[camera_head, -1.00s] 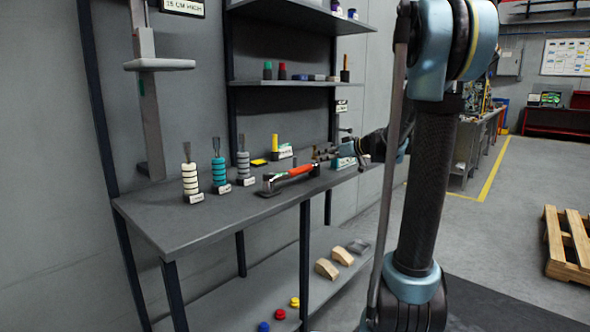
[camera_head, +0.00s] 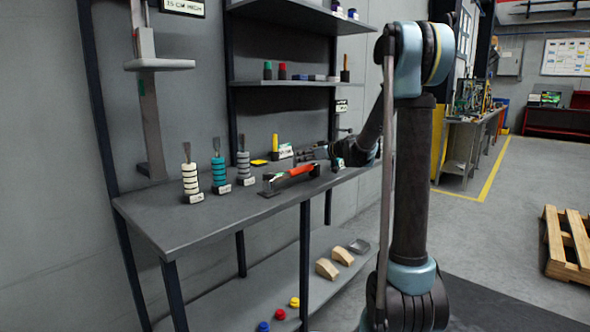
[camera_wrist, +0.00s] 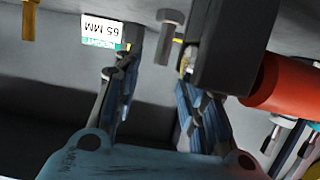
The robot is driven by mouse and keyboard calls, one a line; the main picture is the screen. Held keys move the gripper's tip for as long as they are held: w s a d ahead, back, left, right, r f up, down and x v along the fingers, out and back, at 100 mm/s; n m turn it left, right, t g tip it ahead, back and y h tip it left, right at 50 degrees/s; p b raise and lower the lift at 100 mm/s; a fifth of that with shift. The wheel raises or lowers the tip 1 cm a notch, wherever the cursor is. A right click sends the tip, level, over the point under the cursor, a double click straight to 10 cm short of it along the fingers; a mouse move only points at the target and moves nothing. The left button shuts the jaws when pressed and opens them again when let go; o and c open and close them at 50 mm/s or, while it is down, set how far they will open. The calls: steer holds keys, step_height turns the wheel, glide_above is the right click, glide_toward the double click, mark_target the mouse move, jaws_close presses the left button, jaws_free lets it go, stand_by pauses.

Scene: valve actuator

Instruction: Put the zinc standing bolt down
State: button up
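A grey, zinc-coloured bolt (camera_wrist: 170,20) stands on its wide head on the bench, shank up; the wrist view shows it upside down. My gripper (camera_wrist: 160,65) is open, with one finger on each side of the shank's free end. Gaps show between the shank and both fingers, so it looks ungripped. In the head view my gripper (camera_head: 325,152) is low over the back right of the bench (camera_head: 165,220), and the bolt is too small to make out there.
A black block (camera_wrist: 235,45) and a red handle (camera_wrist: 285,85) lie close to the right finger. The front left of the bench is clear.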

steer(key=shift+x, duration=2.85)
jaws_close()
